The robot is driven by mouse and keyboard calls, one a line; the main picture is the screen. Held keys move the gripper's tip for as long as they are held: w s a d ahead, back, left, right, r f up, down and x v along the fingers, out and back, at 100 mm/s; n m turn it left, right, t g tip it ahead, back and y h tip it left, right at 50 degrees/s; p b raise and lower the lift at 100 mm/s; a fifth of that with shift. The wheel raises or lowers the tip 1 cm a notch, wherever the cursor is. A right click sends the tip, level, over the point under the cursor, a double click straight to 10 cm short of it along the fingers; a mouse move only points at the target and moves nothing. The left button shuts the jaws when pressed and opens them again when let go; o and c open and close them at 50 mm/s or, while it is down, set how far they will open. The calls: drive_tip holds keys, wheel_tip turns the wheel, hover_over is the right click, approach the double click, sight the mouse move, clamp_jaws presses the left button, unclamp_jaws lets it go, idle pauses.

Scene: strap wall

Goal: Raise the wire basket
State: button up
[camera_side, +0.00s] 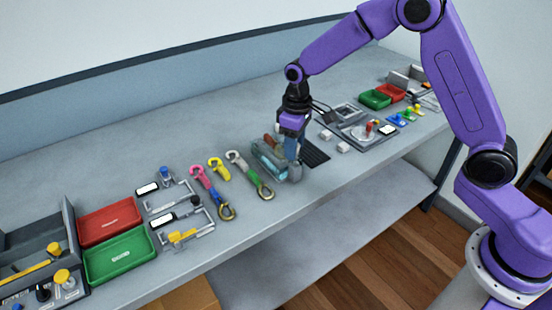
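No wire basket can be made out in this view. My gripper (292,152) points down at the middle of the bench, at a small cluster of grey, teal and brown parts (268,160). Its fingers overlap these parts in the picture, so I cannot tell whether they touch or hold anything. Left of it lie a green and grey strap (243,166) with a brass hook, a short yellow piece (219,168), and a pink and blue strap (207,186) with a hook.
A red tray (108,222) and a green tray (121,256) sit at the left, beside grey latch fixtures (178,213). A dark slotted patch (313,153) and a grey fixture plate (362,134) lie right of my gripper. Small green (374,99) and red bins (391,93) stand farther right.

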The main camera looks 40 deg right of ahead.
drive_tip(key=shift+r, duration=0.1)
drive_tip(key=shift+d+r, duration=0.15)
drive_tip(key=shift+r, duration=2.7)
drive_tip(key=c, duration=0.5)
drive_tip(key=shift+r, duration=0.4)
drive_tip(key=shift+c, duration=0.7)
drive_tip(key=shift+r, duration=2.6)
